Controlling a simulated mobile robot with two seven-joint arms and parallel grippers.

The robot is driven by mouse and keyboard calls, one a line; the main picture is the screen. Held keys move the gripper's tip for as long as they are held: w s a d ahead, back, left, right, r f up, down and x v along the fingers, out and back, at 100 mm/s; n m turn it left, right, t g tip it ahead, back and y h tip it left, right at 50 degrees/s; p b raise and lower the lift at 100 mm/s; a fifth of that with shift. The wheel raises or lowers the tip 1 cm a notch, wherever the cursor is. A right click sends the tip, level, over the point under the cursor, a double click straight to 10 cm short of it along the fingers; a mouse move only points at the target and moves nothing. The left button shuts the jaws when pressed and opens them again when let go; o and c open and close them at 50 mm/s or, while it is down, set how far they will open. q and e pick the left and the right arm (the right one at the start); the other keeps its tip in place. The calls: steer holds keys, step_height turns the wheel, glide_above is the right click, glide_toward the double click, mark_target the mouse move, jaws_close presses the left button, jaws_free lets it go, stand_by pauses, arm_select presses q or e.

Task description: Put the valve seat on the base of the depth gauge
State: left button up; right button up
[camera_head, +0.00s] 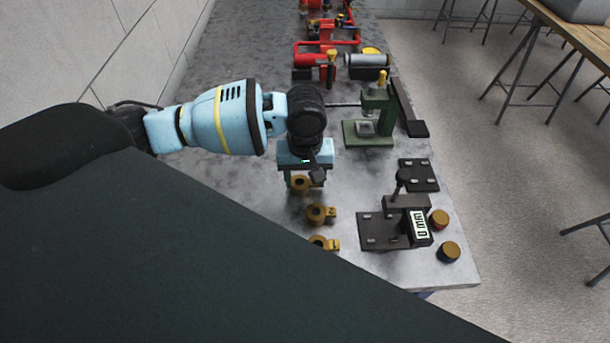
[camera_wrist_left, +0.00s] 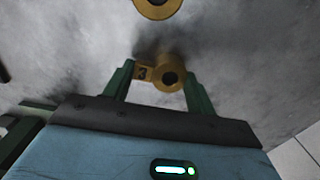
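Three brass ring-shaped pieces with side tags, which look like valve seats, lie in a row on the grey table: far (camera_head: 300,183), middle (camera_head: 320,214) and near (camera_head: 322,243). My left gripper (camera_head: 303,180) points down at the far one. In the left wrist view that ring (camera_wrist_left: 170,78), tagged 3, shows between the two green fingers, which stand apart; I cannot tell whether they touch it. Another ring (camera_wrist_left: 157,7) shows beyond. The depth gauge (camera_head: 420,226) has a small display and stands on a dark flat base (camera_head: 372,232), right of the rings. My right gripper is out of view.
A dark plate (camera_head: 419,175) lies behind the gauge. Two brass-topped round pieces (camera_head: 439,219) (camera_head: 449,252) stand right of it, near the table's edge. A green press-like stand (camera_head: 370,132) and red pump parts (camera_head: 318,70) stand farther back. A large dark shape covers the lower left.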

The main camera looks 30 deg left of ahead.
mark_target(305, 182)
arm_select(q)
steer(key=o, duration=0.4)
steer(key=shift+r, duration=0.15)
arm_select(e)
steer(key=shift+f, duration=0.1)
arm_select(q)
step_height(305, 182, up, 12)
steer(key=shift+r+p, duration=0.1)
steer(key=shift+p, duration=0.6)
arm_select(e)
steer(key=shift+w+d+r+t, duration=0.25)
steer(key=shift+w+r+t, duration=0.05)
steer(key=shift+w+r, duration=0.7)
